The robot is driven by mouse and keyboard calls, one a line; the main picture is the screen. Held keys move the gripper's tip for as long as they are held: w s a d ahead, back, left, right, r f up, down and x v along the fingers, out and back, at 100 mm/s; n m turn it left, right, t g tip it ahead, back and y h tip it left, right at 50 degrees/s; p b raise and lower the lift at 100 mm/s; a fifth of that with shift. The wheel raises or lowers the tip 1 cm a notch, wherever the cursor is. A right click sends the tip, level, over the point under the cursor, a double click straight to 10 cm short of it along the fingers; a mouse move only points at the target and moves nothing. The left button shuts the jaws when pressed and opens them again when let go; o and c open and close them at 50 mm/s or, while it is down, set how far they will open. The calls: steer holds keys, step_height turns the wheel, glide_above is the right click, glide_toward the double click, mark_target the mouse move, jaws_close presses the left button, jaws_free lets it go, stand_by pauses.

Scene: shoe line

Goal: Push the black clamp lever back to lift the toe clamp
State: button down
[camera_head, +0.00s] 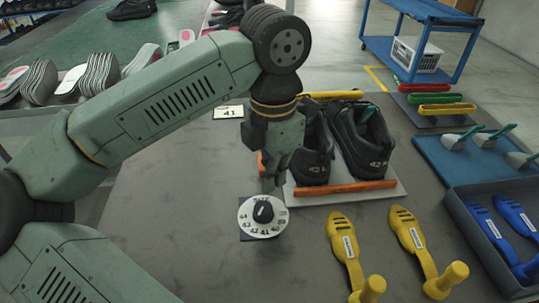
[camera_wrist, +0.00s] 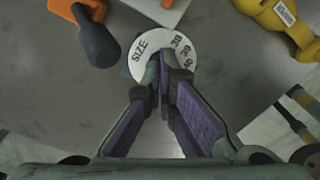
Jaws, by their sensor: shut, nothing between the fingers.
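A dark lever (camera_wrist: 98,40) with a rounded end shows at the upper left of the wrist view, joined to an orange block (camera_wrist: 75,8). In the head view my arm hides the lever, and a bit of orange shows left of my wrist. An orange bar (camera_head: 345,187) lies along the near edge of the board (camera_head: 352,196) with the black shoes (camera_head: 362,140). I cannot tell whether the toe clamp is up or down. My gripper (camera_wrist: 162,62) is shut and empty, pointing down over the white size dial (camera_wrist: 140,68), to the right of the lever in the wrist view.
The size dial with its black knob (camera_head: 263,211) sits just below my gripper. Two yellow tools (camera_head: 345,248) lie to the right. A tag marked 41 (camera_head: 228,112) lies behind. A dark tray of blue pieces (camera_head: 480,240) stands at the right. The table left of the dial is clear.

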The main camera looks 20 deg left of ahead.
steer(key=shift+w, duration=0.1)
steer(key=shift+w+a, duration=0.7)
steer(key=shift+w, duration=0.95)
steer(key=shift+w+a, duration=0.75)
steer(key=shift+w, duration=0.95)
steer(key=shift+w+a, duration=0.7)
steer(key=shift+w, duration=0.95)
steer(key=shift+s, duration=0.1)
steer(key=shift+s+d, duration=0.3)
steer(key=shift+s, duration=0.3)
step_height(320, 180, up, 9)
steer(key=p, duration=0.6)
